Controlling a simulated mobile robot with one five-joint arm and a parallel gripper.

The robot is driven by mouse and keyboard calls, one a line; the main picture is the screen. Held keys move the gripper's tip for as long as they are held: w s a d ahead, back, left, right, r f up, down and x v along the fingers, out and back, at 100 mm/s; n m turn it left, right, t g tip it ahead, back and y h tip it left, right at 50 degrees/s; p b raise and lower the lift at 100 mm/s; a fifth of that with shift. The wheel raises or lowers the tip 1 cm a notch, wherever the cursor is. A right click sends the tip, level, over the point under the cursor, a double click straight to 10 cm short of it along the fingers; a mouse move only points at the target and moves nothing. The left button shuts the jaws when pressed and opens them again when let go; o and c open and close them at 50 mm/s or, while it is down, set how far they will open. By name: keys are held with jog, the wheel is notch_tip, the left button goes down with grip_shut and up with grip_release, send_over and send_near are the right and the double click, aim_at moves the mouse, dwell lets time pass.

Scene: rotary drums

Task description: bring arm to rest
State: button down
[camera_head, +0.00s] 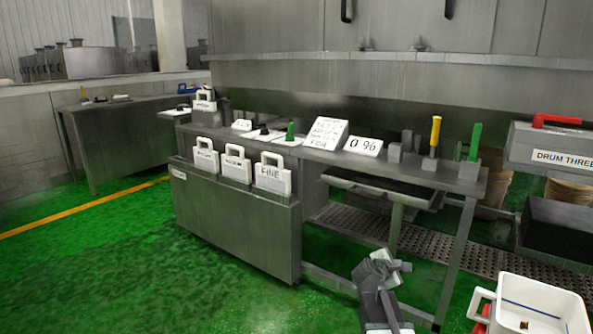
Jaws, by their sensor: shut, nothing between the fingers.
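My gripper (392,262) shows at the lower middle of the head view, in front of the steel bench (330,157). It is shut and empty, and my arm rises to it from the bottom edge. It looks apart from the bench, with the green floor behind it. No object touches it that I can see.
White plates with handles, one marked FINE (272,180), stand in a steel bin (240,225) at left. A white handled container (540,305) is lower right. Floor at left is clear.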

jog(key=s+a+f+m+g+y, duration=0.45)
jog(key=s+a+f+m, duration=0.35)
jog(key=s, duration=0.4)
jog(key=s+a+f+m+g+y, duration=0.4)
jog(key=s+a+f+m+g, duration=0.15)
jog(key=s+a+m, duration=0.45)
notch_tip(320, 180, up, 38)
jog(key=s+d+p, duration=0.1)
jog(key=p, duration=3.7)
jog(key=shift+d, duration=0.2)
